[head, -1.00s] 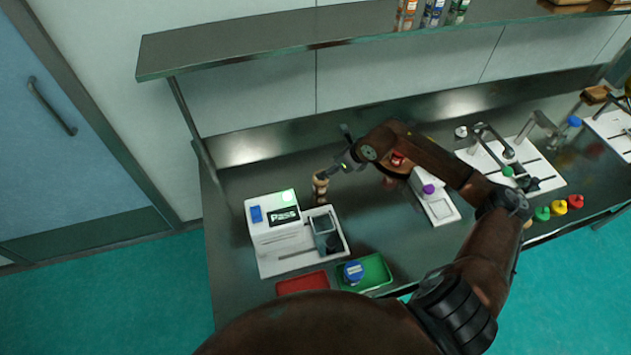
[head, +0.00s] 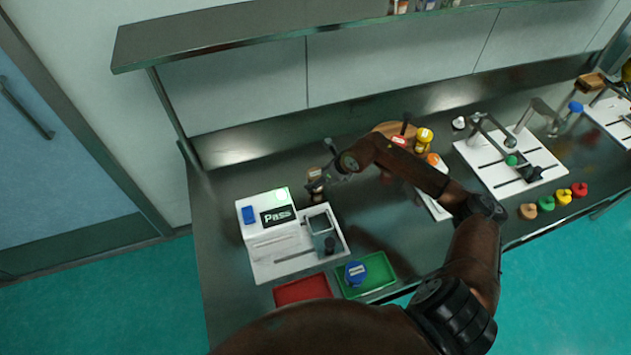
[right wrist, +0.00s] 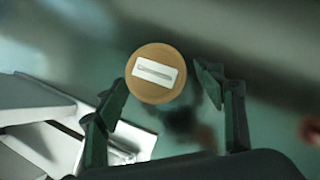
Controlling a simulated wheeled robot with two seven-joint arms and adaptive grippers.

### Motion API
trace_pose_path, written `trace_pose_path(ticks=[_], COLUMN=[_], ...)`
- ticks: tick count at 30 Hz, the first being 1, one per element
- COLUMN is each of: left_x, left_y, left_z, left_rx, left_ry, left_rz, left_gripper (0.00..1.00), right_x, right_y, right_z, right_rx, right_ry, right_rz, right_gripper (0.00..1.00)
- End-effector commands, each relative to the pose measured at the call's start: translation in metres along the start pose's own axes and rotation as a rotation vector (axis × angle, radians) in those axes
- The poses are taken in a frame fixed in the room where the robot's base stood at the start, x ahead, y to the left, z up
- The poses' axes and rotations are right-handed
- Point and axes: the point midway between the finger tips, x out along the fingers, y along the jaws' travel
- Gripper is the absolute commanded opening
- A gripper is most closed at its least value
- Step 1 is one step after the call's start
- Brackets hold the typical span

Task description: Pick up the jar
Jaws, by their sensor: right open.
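The jar, with a round tan lid (right wrist: 157,92) bearing a white label, stands upright on the counter behind the white machine. In the head view its small brown shape (head: 317,195) is partly hidden by my right gripper (head: 318,182). In the right wrist view my right gripper (right wrist: 164,84) is open, with one finger on each side of the lid. The lid looks nearer the left finger; I cannot tell whether either finger touches the jar. My left gripper is not in view.
The white machine (head: 262,240) with a "Pass" screen stands just in front of the jar. A red tray (head: 302,290) and a green tray (head: 378,263) holding a blue-lidded jar (head: 355,272) lie in front. A shelf (head: 240,38) runs above the counter.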

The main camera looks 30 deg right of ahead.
Motion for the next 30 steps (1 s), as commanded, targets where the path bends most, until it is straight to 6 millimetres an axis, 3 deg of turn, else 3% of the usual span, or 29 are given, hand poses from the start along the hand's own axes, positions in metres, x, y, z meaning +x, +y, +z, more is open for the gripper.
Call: trace_pose_path(ticks=[4,13,30], left_x=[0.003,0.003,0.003], left_y=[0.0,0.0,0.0], left_z=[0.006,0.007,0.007], left_rx=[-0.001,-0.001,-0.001], left_ry=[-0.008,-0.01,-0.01], left_rz=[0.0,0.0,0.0], left_gripper=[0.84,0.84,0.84], right_x=[0.018,0.021,0.021], right_y=[0.0,0.0,0.0], right_z=[0.001,0.0,0.0], right_rx=[0.001,-0.001,0.0], right_ry=[-0.001,0.0,0.0], right_rz=[0.0,-0.001,-0.001], right_gripper=[0.63,0.62,0.23])
